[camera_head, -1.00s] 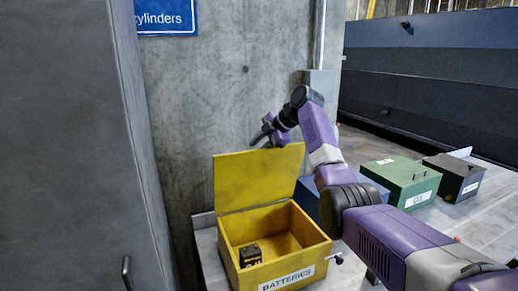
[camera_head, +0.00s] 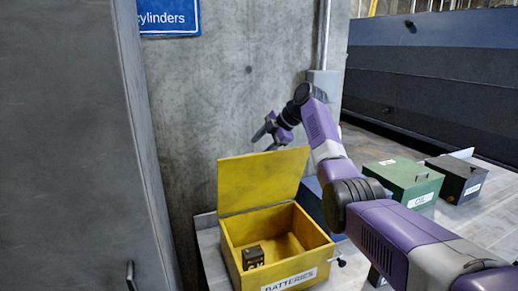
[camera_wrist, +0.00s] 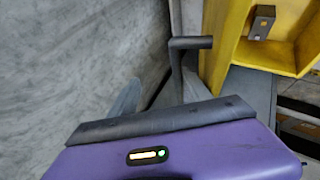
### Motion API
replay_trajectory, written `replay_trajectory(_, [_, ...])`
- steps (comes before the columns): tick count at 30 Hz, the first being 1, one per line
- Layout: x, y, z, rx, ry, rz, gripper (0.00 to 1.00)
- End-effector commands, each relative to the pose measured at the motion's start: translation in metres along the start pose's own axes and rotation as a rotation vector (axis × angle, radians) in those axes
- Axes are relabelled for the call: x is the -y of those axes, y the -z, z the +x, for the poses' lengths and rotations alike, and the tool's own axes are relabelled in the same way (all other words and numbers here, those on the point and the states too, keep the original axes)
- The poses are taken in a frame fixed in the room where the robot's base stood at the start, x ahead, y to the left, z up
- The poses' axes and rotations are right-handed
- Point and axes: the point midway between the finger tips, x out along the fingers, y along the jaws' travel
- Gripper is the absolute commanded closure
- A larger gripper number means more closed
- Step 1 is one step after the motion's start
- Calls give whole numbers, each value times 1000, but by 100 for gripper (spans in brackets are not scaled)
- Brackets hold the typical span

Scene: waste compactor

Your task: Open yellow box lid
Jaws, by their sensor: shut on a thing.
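The yellow box (camera_head: 285,222) stands on a grey surface beside the concrete wall, with a "BATTERIES" label on its front. Its yellow lid (camera_head: 262,180) stands up at the back edge, and the inside is open to view. A dark battery (camera_head: 252,257) lies inside; it also shows in the wrist view (camera_wrist: 262,22). My gripper (camera_head: 269,137) is at the lid's top edge. The exact contact is partly hidden.
A blue box (camera_head: 312,198) stands right of the yellow box, partly behind my arm. A green box (camera_head: 404,180) and a black box (camera_head: 455,178) stand farther right. A grey cabinet (camera_head: 85,150) rises at the left. A small lever (camera_head: 341,262) sticks out at the yellow box's right.

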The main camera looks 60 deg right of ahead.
Motion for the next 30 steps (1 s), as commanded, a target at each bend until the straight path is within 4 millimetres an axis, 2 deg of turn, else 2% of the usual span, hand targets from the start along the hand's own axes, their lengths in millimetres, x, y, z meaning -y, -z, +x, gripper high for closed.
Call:
replay_trajectory(1, [-26, -6, -34, 23, -63, -11, 74])
replay_trajectory(16, [-40, -6, -62, 23, -64, -11, 42])
replay_trajectory(17, [-41, -6, -64, 23, -64, -10, 45])
replay_trajectory(18, [-42, -6, -66, 23, -64, -10, 79])
replay_trajectory(30, [-39, -5, -64, 19, -47, -7, 80])
